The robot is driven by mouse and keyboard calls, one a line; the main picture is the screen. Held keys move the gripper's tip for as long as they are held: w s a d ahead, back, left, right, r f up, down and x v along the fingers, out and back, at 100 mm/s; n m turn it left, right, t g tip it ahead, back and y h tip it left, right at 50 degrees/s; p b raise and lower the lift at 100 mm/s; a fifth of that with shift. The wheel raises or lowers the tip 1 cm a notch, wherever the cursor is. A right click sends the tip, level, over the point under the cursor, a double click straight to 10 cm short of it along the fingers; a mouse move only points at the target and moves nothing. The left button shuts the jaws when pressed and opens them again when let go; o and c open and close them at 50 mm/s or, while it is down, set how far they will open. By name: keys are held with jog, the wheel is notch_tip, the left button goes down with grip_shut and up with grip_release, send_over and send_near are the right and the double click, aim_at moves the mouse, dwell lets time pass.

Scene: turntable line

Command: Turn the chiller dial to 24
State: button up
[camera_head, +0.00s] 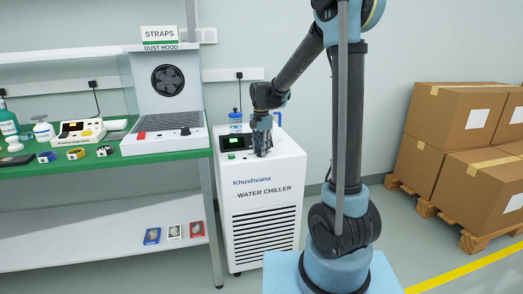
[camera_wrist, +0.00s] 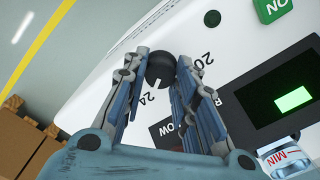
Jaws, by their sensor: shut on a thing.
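The white water chiller (camera_head: 268,205) stands right of the green bench, with a lit green display in its top panel. Its black dial (camera_wrist: 160,68) shows in the wrist view between my fingertips; in the head view my gripper hides it. My gripper (camera_wrist: 159,60) is shut on the dial, one finger on each side; in the head view my gripper (camera_head: 262,143) points down at the chiller's top panel. The printed 24 (camera_wrist: 149,98) lies beside the dial, and a short white pointer mark on the dial appears to face it. A printed 20 (camera_wrist: 205,62) lies to the right.
A green ON button (camera_wrist: 273,8), a small dark round part (camera_wrist: 212,18) and the green-lit display (camera_wrist: 292,99) are near the dial. A blue-capped bottle (camera_head: 235,117) stands at the chiller's back. Cardboard boxes (camera_head: 425,165) on pallets stand to the right.

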jog(key=shift+o, duration=0.2)
jog(key=shift+w, duration=0.2)
jog(key=o, duration=1)
jog(key=shift+o, duration=0.2)
jog(key=shift+s, duration=0.1)
notch_tip(320, 180, up, 12)
